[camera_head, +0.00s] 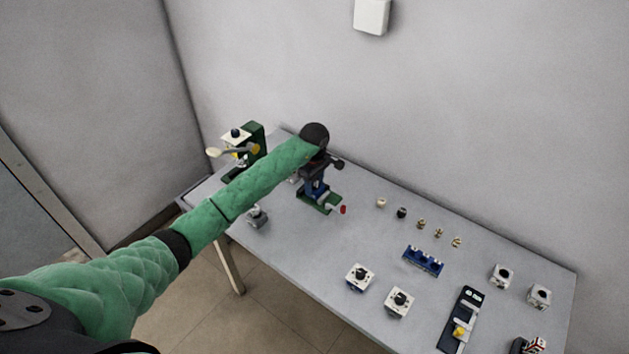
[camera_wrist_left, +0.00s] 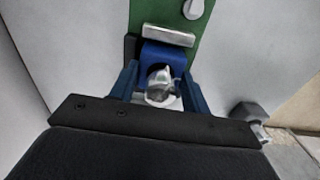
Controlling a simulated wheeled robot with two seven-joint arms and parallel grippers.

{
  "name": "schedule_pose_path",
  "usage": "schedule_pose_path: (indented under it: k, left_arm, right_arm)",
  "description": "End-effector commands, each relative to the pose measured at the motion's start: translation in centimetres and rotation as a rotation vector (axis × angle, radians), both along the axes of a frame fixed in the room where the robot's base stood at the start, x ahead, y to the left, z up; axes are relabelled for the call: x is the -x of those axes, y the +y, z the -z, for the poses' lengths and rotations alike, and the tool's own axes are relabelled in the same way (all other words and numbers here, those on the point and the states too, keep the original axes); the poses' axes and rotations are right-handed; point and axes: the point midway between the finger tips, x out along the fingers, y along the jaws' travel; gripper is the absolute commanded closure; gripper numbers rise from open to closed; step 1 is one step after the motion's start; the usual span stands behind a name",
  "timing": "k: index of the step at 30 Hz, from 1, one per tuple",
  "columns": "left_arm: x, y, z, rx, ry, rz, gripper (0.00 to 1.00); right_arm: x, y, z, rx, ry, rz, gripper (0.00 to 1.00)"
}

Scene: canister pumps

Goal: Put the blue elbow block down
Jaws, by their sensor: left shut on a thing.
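My left gripper (camera_wrist_left: 160,90) is shut on the blue elbow block (camera_wrist_left: 165,53) in the left wrist view; its two blue fingers lie on either side of the block. A silver-white rounded part (camera_wrist_left: 160,82) shows between the fingers. The block sits at the edge of a green plate (camera_wrist_left: 220,20), close to a metal bar (camera_wrist_left: 168,36); I cannot tell whether it touches the plate. In the head view my left gripper (camera_head: 315,190) points down over the green base (camera_head: 325,205), and it mostly hides the block. My right gripper is not in view.
On the grey table (camera_head: 300,235), a green press with a lever (camera_head: 250,145) stands at the back left and a dark grey knob-like part (camera_head: 257,215) nearby. A blue rack (camera_head: 423,261), white square blocks (camera_head: 360,277) and a black tray (camera_head: 461,320) stand to the right. Small caps line the back.

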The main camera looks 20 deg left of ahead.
Motion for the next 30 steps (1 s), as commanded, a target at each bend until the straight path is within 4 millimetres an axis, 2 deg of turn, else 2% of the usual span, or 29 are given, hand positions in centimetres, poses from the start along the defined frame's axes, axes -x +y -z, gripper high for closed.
schedule_pose_path:
  k: [12, 13, 15, 16, 29, 30]
  left_arm:
    - [-0.03, -0.02, 0.26, 0.0, -0.001, 0.001, 0.8]
    - [-0.01, -0.03, 0.21, 0.001, -0.001, 0.0, 0.47]
    - [-0.01, -0.03, 0.2, 0.001, -0.001, 0.0, 0.34]
    - [-0.01, -0.03, 0.2, 0.001, -0.001, 0.0, 0.31]
    - [-0.01, -0.04, -0.15, 0.0, -0.001, 0.0, 0.31]
    - [-0.06, 0.03, -0.18, 0.0, -0.002, 0.0, 0.31]
  right_arm:
    - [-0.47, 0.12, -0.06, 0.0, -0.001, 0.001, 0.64]
    - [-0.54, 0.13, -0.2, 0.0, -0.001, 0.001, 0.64]
    - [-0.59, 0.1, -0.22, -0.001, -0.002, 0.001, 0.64]
    - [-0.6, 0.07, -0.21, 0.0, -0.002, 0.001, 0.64]
    - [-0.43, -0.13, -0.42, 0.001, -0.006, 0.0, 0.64]
    - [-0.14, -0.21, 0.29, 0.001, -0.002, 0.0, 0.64]
